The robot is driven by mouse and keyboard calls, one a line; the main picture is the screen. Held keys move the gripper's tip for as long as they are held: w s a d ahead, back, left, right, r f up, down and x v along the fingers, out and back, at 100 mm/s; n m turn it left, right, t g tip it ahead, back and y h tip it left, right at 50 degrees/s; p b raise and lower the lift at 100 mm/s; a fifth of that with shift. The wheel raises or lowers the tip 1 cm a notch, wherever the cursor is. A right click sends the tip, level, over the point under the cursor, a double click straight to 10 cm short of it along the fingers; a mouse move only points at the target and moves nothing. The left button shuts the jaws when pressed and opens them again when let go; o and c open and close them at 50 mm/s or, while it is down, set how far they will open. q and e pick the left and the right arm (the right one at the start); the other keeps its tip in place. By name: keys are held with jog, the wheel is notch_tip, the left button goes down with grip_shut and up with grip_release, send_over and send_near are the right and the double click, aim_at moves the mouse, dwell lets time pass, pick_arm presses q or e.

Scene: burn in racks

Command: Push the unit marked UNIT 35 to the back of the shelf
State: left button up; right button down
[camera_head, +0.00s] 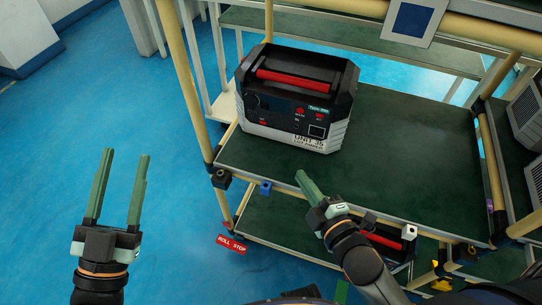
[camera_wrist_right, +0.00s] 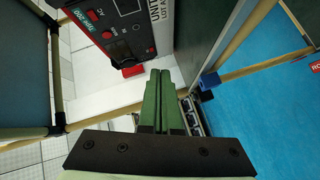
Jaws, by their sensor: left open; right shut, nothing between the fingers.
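The unit marked UNIT 35 (camera_head: 294,95) is a black and grey box with a red top handle. It stands upright at the left end of the green shelf (camera_head: 400,160), its labelled front facing me near the front edge. Part of its front also shows in the right wrist view (camera_wrist_right: 118,30), with the lettering cut off by the frame. My right gripper (camera_head: 306,186) is shut and empty, just in front of the shelf's front edge and apart from the unit. Its closed green fingers show in the right wrist view (camera_wrist_right: 163,100). My left gripper (camera_head: 122,180) is open and empty over the blue floor, left of the rack.
Tan posts (camera_head: 190,80) frame the rack at the left. The shelf is bare to the right of the unit. A lower shelf (camera_head: 280,225) holds another unit with a red handle, partly behind my right arm. A ROLL STOP sign (camera_head: 231,244) sits low at the left.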

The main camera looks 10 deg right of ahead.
jog(key=w+f+n+t+b, duration=0.1)
jog(key=n+t+b, duration=0.1)
jog(key=n+b, duration=0.2)
jog(key=b, duration=0.2)
send_near(278, 126)
jog(key=w+a, duration=0.2)
jog(key=a, duration=0.1)
jog(key=shift+w+r+y, duration=0.15)
jog(key=shift+w+y, duration=0.05)
jog(key=shift+y, duration=0.1)
jog(key=shift+w+d+b, duration=0.2)
jog(key=shift+w+d, duration=0.1)
jog(key=shift+w, duration=0.2)
jog(key=shift+w+d+b, duration=0.15)
jog(key=shift+w+d, duration=0.2)
jog(key=shift+w, duration=0.2)
jog(key=shift+w+d, duration=0.5)
jog(key=shift+w, duration=0.15)
pick_arm(q)
jog(key=s+m+h, duration=0.2)
jog(key=h, duration=0.1)
jog(key=s+d+m+h, duration=0.1)
jog(key=s+m+h, duration=0.1)
jog(key=s+h, duration=0.1)
jog(key=shift+s+d+r, duration=0.1)
jog(key=shift+d+r, duration=0.05)
jog(key=shift+r, duration=0.05)
